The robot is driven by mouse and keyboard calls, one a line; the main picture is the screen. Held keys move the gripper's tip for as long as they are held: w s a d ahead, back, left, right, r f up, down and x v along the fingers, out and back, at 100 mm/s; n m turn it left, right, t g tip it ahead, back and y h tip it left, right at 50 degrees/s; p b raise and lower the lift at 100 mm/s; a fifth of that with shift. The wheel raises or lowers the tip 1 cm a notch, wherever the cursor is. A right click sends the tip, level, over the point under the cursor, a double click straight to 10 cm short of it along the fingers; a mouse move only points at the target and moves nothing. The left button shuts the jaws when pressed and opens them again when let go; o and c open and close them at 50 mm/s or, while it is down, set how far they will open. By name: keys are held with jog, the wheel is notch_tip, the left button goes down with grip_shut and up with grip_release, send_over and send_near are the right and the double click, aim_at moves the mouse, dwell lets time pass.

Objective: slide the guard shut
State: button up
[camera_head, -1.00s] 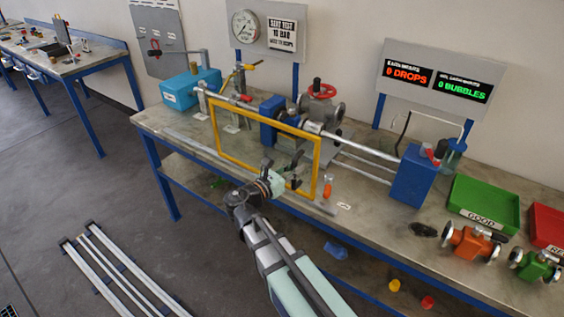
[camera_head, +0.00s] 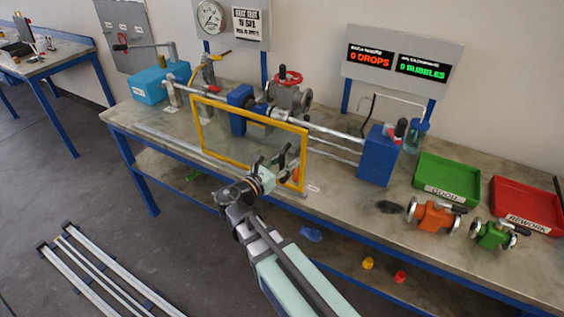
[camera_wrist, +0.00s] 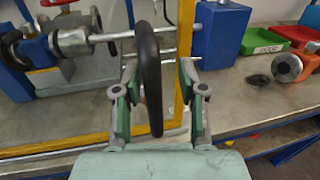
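The guard (camera_head: 250,117) is a clear panel in a yellow frame, standing upright along the bench front before the clamped valve (camera_head: 288,95). Its black bow handle (camera_wrist: 149,75) is at the frame's right-hand side, close to the yellow upright (camera_wrist: 184,60). My gripper (camera_head: 280,165) is at this handle. In the wrist view my gripper (camera_wrist: 160,85) has its fingers apart, with the handle between them, nearer the left finger. A gap shows to the right finger. Whether a finger touches the handle I cannot tell.
A blue end block (camera_head: 380,155) stands right of the guard, with bare bench between. Further right are a green tray (camera_head: 447,181), a red tray (camera_head: 525,205), an orange valve (camera_head: 433,215) and a green valve (camera_head: 492,234). A teal box (camera_head: 150,87) stands at the left.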

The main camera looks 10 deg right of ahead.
jog(key=shift+a, duration=0.2)
jog(key=v, duration=1.1)
jog(key=shift+s+a, duration=0.2)
jog(key=shift+s, duration=0.15)
